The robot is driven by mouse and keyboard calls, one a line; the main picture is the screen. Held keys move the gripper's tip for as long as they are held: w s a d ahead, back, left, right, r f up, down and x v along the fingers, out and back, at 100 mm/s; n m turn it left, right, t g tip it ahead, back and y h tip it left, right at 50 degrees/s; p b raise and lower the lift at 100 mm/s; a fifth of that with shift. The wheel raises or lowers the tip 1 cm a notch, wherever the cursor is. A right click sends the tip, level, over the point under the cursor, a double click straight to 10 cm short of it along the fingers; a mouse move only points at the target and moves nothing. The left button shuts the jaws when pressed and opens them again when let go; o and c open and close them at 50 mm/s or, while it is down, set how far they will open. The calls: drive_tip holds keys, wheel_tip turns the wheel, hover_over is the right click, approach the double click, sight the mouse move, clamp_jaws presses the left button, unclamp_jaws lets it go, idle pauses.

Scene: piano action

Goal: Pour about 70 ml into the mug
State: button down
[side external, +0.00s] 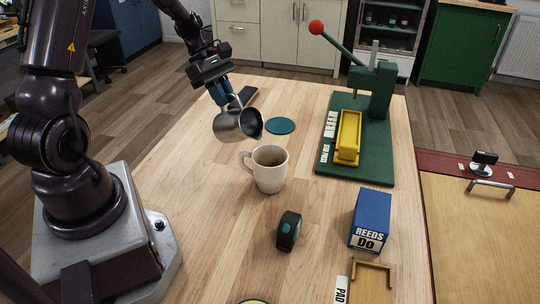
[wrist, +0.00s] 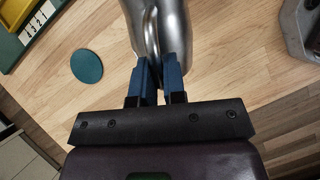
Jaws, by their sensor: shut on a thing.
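A white mug (side external: 269,168) stands upright on the wooden table, its handle to the left. Some brownish tone shows inside it, but I cannot tell how much liquid it holds. A steel pitcher (side external: 236,125) is held above the table, behind and left of the mug, tilted with its mouth and spout toward the right. No stream of liquid shows. My gripper (side external: 222,98) is shut on the pitcher's handle. In the wrist view the blue fingers (wrist: 158,75) close around the handle of the pitcher (wrist: 172,30); the mug is not visible there.
A green round coaster (side external: 280,126) lies behind the mug. A green press (side external: 365,130) with a yellow tray (side external: 348,138) stands at right. A black-teal tape measure (side external: 289,231), blue REEDS box (side external: 370,220) and wooden frame (side external: 371,283) are in front.

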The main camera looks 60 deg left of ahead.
drive_tip(key=shift+s+a+f+t+h, duration=0.15)
drive_tip(key=shift+a+f+t+h, duration=0.15)
drive_tip(key=shift+f+h, duration=0.35)
drive_tip(key=shift+s+a+f+t+h, duration=0.2)
drive_tip(key=shift+a+f+h, duration=0.2)
drive_tip(key=shift+f+h, duration=0.2)
drive_tip(key=shift+f, duration=0.1)
drive_tip(key=shift+a, duration=0.15)
idle(0.8)
